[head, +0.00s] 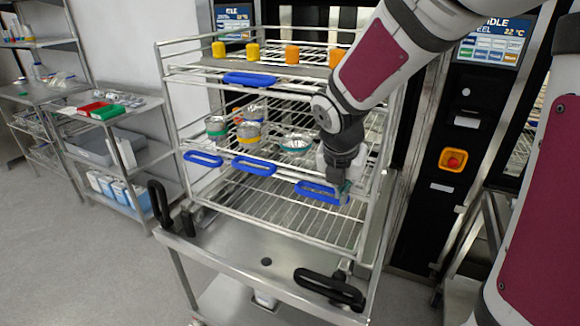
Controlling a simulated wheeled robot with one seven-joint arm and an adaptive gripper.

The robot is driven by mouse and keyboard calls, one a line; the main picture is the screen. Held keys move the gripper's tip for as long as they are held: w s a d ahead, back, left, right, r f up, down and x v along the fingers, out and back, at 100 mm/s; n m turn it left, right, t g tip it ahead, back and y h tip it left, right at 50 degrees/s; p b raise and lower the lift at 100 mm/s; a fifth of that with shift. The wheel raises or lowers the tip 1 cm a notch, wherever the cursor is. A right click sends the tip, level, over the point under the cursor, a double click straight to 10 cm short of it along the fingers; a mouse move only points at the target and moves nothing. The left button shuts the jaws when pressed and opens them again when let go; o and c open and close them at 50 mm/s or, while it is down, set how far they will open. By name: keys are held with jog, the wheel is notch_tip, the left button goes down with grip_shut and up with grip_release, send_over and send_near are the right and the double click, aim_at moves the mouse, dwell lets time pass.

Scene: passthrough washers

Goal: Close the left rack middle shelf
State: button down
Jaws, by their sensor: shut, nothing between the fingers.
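The wire rack (172,110) stands on a steel trolley in the middle of the head view. Its middle shelf (225,170) carries metal bowls and cups (250,130). Blue handles show along the front at this level: a left one (203,159), a middle one (254,167) and a right one (318,192). The right handle sits lower in the picture than the other two. My gripper (343,194) is shut and empty, pointing down at the right end of the right handle. I cannot tell whether they touch. My arm hides the shelf's right part.
The top shelf holds several yellow and orange cups (292,54) and has a blue handle (250,79). The trolley (225,240) has black handles (330,288) in front. Washer panels (465,120) stand right. Side shelves (105,110) stand left, with clear floor between.

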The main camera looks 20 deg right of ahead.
jog(key=shift+w+d, duration=0.45)
jog(key=shift+d, duration=0.1)
